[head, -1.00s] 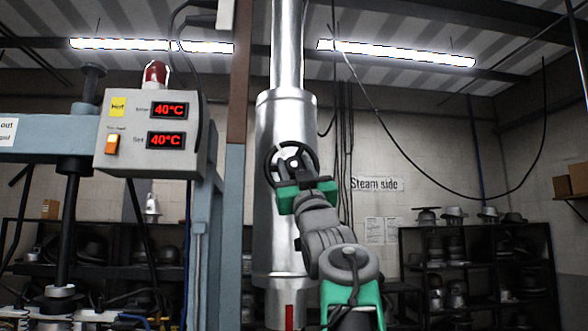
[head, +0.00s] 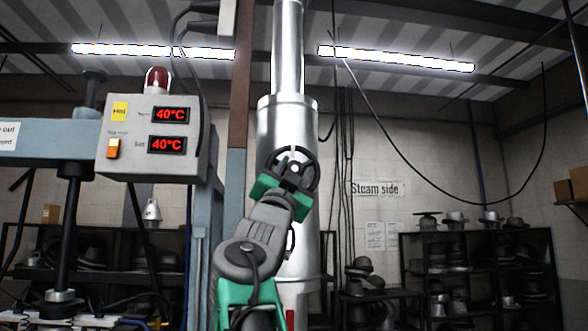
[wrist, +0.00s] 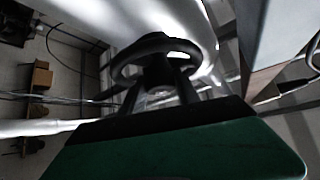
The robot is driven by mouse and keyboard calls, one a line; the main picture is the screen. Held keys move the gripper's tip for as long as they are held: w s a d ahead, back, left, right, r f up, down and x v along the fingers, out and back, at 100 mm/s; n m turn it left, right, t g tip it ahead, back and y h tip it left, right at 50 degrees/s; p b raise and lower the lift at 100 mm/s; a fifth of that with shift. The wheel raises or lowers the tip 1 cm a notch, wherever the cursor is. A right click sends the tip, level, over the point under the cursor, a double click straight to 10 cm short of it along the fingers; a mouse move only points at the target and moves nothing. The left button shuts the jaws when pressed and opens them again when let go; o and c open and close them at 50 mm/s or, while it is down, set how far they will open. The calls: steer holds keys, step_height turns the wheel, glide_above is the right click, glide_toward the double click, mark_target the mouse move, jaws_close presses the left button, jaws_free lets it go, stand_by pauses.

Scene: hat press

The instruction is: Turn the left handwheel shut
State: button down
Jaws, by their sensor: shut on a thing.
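A black handwheel (head: 313,165) with a pale hub sits on the front of a shiny metal cylinder (head: 290,228) in the head view. My gripper (head: 286,178) reaches up to it from below and is shut on the wheel. In the wrist view the dark wheel rim (wrist: 150,46) fills the middle, with my gripper's dark fingers (wrist: 160,95) reaching up to it. The exact contact of the fingers is too dark to make out. No second handwheel shows in these views.
A control box (head: 153,136) with two 40°C displays and a red lamp (head: 157,81) stands to the left of the wheel, beside a brown and blue post (head: 236,150). Shelves of hats and hat blocks (head: 470,265) line the back wall at right.

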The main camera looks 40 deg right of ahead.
steer(key=shift+g, duration=0.3)
steer(key=c, duration=1.2)
jaws_free()
steer(key=shift+o, duration=0.2)
steer(key=b+v, duration=0.5)
steer(key=v, duration=0.3)
steer(key=shift+w, duration=0.1)
